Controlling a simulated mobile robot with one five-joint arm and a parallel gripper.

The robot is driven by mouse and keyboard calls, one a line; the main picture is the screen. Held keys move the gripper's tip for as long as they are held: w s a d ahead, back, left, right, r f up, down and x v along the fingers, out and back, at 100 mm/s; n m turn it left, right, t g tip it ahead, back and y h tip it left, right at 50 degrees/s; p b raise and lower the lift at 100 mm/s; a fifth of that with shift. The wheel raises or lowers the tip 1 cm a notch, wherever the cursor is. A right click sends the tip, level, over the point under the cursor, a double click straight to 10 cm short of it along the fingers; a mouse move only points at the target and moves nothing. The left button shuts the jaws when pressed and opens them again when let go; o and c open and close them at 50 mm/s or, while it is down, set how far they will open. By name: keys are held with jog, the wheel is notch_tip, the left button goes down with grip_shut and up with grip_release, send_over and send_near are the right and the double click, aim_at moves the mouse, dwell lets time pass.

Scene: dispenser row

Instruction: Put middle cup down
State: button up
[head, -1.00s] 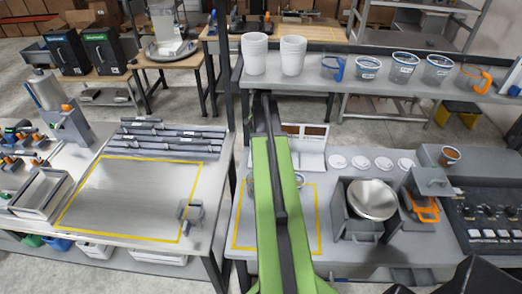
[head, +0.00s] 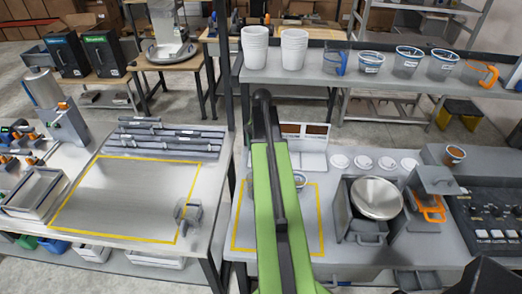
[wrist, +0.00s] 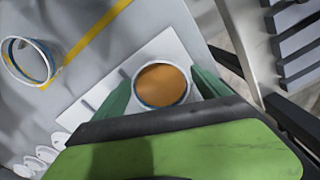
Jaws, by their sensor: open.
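A cup with orange-brown content (wrist: 161,84) is between the green fingers of my gripper (wrist: 160,88) in the wrist view. The jaws are open around it, with a finger at each side. The cup is over a white board (wrist: 185,48); I cannot tell whether it rests on it. A clear, empty-looking cup with a blue rim (wrist: 30,62) stands apart at the left, by the yellow line. In the head view a cup (head: 300,180) shows just right of my arm. My arm hides my gripper there.
Flat white discs (head: 387,163) lie right of the white panel (head: 313,161). A metal bowl (head: 376,197) stands in a grey housing further right. The shelf (head: 330,77) above holds stacked white cups (head: 255,48) and several clear cups. The yellow-marked area (head: 125,200) on the left table is mostly clear.

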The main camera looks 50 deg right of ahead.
jog(key=shift+r, duration=0.15)
notch_tip(320, 180, up, 8)
jog(key=p, duration=0.7)
jog(key=shift+f+p, duration=0.2)
jog(key=shift+p, duration=0.2)
jog(key=w+a+n, duration=0.3)
jog(key=a+n, duration=0.1)
jog(key=a, duration=0.8)
jog(key=w+a+n, duration=0.3)
jog(key=a, duration=0.9)
jog(key=s+a+n, duration=0.2)
jog(key=a+n, duration=0.6)
jog(key=a, duration=1.4)
notch_tip(320, 180, down, 7)
jog(key=b, duration=0.7)
jog(key=shift+d, duration=0.1)
jog(key=shift+r+p, duration=0.4)
